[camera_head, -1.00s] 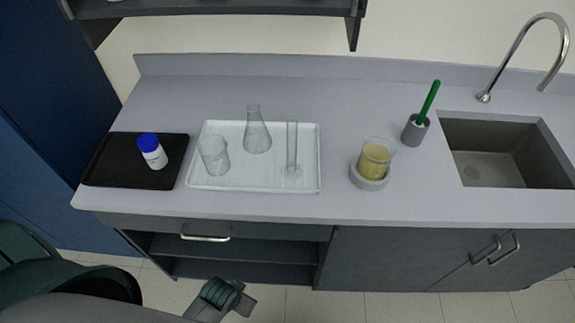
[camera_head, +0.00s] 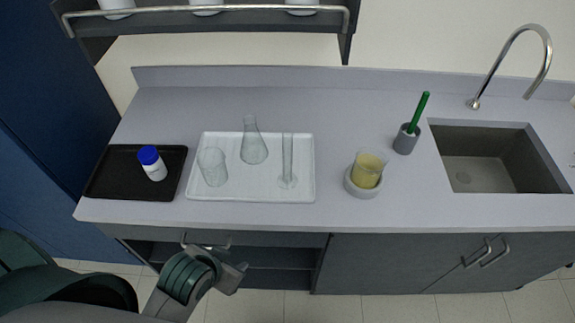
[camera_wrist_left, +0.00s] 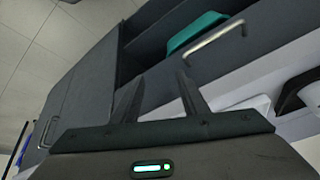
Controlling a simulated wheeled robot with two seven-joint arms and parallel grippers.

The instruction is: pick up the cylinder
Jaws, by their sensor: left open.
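The clear glass graduated cylinder (camera_head: 287,160) stands upright on its round foot at the right side of the white tray (camera_head: 230,198). My left gripper (camera_head: 236,277) is in front of the counter, below its top and left of the cylinder, well apart from it. In the left wrist view the two fingers of the left gripper (camera_wrist_left: 158,82) are spread with nothing between them. The cylinder cannot be made out in that view. My right gripper is not in view.
A flask (camera_head: 253,148) and a beaker (camera_head: 212,168) share the tray. Left is a black tray (camera_head: 110,185) with a blue-capped bottle (camera_head: 152,163). Right are a yellow-filled beaker (camera_head: 367,169), a brush holder (camera_head: 405,140) and a sink (camera_head: 490,165). A shelf (camera_head: 230,22) hangs above.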

